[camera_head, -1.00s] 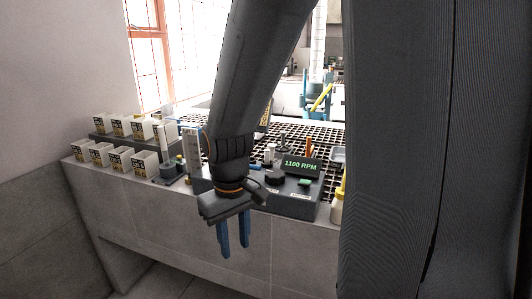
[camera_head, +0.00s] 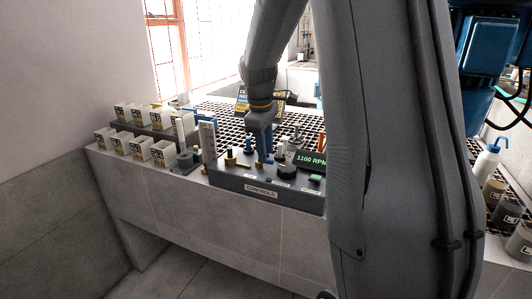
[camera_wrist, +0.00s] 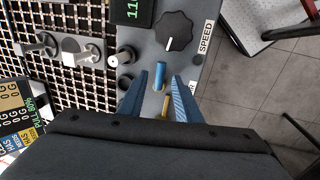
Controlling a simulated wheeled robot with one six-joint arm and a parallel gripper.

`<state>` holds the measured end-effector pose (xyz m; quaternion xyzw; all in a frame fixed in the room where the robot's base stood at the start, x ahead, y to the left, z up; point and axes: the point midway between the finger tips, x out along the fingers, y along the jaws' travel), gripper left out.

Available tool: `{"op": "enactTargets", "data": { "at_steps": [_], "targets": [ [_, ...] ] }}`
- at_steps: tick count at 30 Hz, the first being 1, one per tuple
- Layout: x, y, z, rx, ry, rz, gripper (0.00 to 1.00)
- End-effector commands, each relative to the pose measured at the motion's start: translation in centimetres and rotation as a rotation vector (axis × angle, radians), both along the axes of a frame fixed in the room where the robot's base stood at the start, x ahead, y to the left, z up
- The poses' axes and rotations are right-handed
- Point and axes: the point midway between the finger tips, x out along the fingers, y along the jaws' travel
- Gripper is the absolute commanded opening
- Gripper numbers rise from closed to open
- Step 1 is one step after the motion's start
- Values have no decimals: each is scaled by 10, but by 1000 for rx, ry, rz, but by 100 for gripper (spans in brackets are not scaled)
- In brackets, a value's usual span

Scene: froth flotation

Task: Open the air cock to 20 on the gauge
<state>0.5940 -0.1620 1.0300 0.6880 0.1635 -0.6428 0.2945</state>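The grey control box (camera_head: 225,180) is labelled CONTROLS. In the wrist view, a short blue handle (camera_wrist: 160,75), apparently the air cock's, stands by a partly hidden label. A brass part (camera_wrist: 166,105) lies behind it. My gripper (camera_wrist: 161,80) is over the box, its two blue fingers apart on either side of the blue handle in the picture. I cannot tell whether they touch it. In the head view my gripper (camera_head: 265,152) points down over the box. An upright gauge (camera_head: 207,140) stands at the box's left end; its reading is too small to tell.
A black knob (camera_wrist: 175,32) marked SPEED is close to my gripper. A display (camera_head: 311,160) reads 1100 RPM. Several white labelled containers (camera_head: 162,153) stand at left. A black grid (camera_head: 225,112) lies behind the box. A wash bottle (camera_head: 487,160) stands at right.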

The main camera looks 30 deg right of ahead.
Motion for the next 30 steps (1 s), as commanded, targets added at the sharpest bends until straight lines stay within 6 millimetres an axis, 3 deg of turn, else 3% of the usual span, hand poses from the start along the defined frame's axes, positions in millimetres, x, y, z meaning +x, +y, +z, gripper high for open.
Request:
{"op": "enactTargets", "data": {
  "at_steps": [6, 14, 20, 30],
  "targets": [
    [1, -2, -17, 0, 2, 1, 31],
    [2, -3, -19, 0, 0, 0, 31],
    [2, -3, -19, 0, 0, 0, 1],
    [2, -1, -18, -1, 1, -31, 0]
  ]
}}
